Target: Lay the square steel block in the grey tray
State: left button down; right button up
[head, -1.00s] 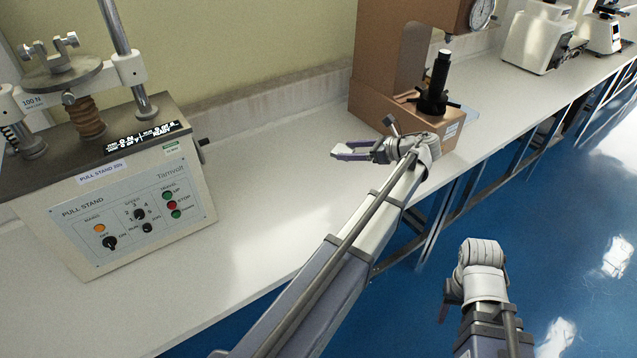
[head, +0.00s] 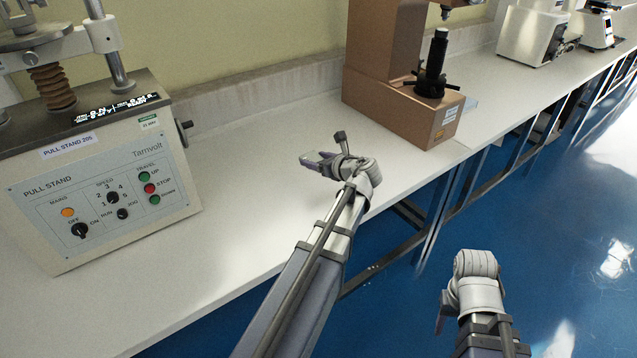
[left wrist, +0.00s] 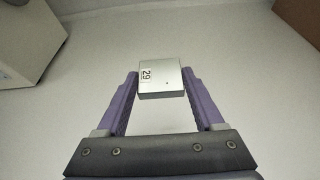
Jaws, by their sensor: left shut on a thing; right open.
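The square steel block (left wrist: 161,78) is small, silvery and labelled 29. It sits between the two purple fingers of my left gripper (left wrist: 160,88) in the left wrist view, with the gripper shut on it. In the head view my left gripper (head: 318,161) is over the white bench, and the block (head: 307,157) shows as a small pale patch at its fingertips. My right gripper (head: 441,312) is open over the blue floor, low on the right, partly hidden by its wrist. I cannot clearly make out the grey tray in either view.
A pull stand (head: 105,190) stands on the bench (head: 240,210) at left. A brown tester (head: 385,105) stands beyond my left gripper. White machines (head: 533,35) stand farther along. The bench between pull stand and tester is clear.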

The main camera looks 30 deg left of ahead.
pick_arm(q)
jog(key=b, duration=0.5)
send_over(316, 189)
notch_tip(316, 189, down, 5)
jog(key=shift+f, duration=0.2)
jog(key=shift+f, duration=0.1)
notch_tip(316, 189, down, 4)
jog(key=b, duration=0.3)
jog(key=shift+r, duration=0.25)
jog(key=shift+f+b, duration=0.15)
jog(key=shift+b, duration=0.15)
grip_release()
